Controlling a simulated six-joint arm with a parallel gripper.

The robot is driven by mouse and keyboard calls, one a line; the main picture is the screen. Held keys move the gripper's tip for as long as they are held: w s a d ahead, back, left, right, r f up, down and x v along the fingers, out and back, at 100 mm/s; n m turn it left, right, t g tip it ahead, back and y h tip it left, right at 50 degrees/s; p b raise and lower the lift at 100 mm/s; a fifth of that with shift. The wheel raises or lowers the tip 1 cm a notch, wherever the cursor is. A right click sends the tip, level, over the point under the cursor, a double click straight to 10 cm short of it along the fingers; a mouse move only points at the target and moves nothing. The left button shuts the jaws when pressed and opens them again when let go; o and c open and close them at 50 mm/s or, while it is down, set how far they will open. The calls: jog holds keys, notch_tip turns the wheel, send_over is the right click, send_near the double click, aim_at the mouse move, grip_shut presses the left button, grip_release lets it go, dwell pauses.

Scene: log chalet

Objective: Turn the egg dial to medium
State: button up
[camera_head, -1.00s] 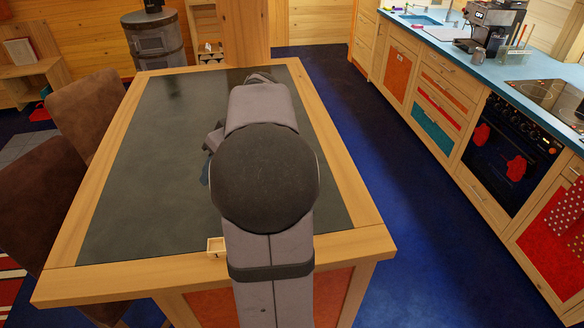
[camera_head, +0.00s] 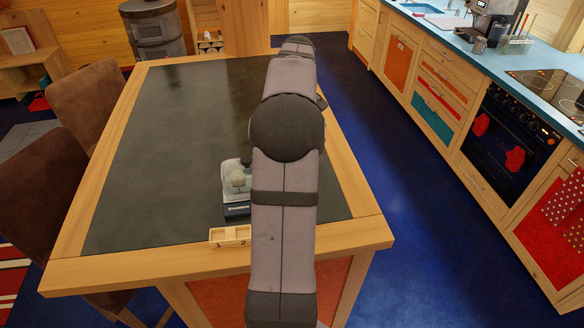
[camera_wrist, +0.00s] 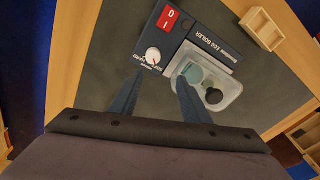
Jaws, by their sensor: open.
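The egg boiler (camera_head: 236,208) stands near the front edge of the dark table top, partly hidden by my arm in the head view. In the wrist view its dark blue panel (camera_wrist: 207,43) carries the lettering "EGG BOILER". The white egg dial (camera_wrist: 153,56) sits on the panel beside a red 0/1 switch (camera_wrist: 168,18). Small lettering rings the dial, too small to read surely, and a red mark shows at the dial's lower edge. My gripper (camera_wrist: 160,75) is open and empty, its fingertips near the dial, one to each side in the picture. Contact cannot be told.
The boiler's clear container (camera_wrist: 213,86) with rounded contents lies beside the right finger. The table top (camera_head: 165,130) left of the boiler is clear.

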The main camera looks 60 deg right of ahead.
jog(key=shift+s+d+f+m+g, duration=0.4)
jog(key=shift+s+f+m+g, duration=0.2)
jog(key=shift+m+g, duration=0.1)
jog(key=shift+f+p, duration=1.25)
jog(key=shift+f, duration=2.35)
jog(key=shift+c, duration=0.3)
jog(key=c, duration=1)
